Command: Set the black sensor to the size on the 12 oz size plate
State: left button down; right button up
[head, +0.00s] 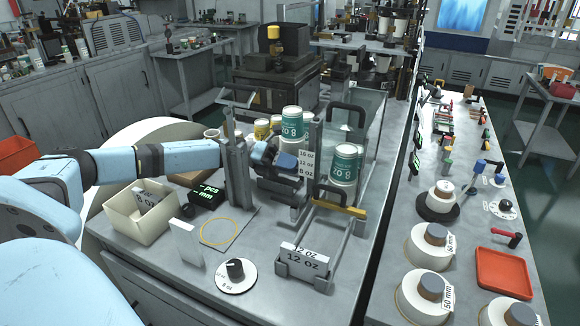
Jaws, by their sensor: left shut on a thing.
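The size plates (307,163) are white labels stacked on a grey post, reading 16 oz, 12 oz and 8 oz from top to bottom. My left gripper (264,155) reaches in from the left behind a grey upright and is shut just left of these plates. It is shut on the black sensor, which is mostly hidden by the gripper and the upright. A dark blue piece (287,161) points at the plates, about level with 12 oz. I cannot tell its exact alignment. My right gripper is not in view.
Printed teal cups stand behind the plates (292,122) and to their right (343,165). A grey upright (238,172) stands close to my left wrist. A cream bin (140,215), a black display (207,195), a dial (236,275) and a 12 oz card holder (303,262) are in front.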

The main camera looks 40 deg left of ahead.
pick_arm(q)
notch_tip(320, 180, up, 2)
jog(key=c, duration=1.1)
grip_release()
jog(key=shift+s+a+f, duration=0.1)
jog(key=shift+s+a, duration=0.05)
jog(key=shift+a, duration=0.4)
jog(key=b+v, duration=0.2)
jog(key=v, duration=1)
jog(key=shift+a+b, duration=0.3)
jog(key=shift+a, duration=0.1)
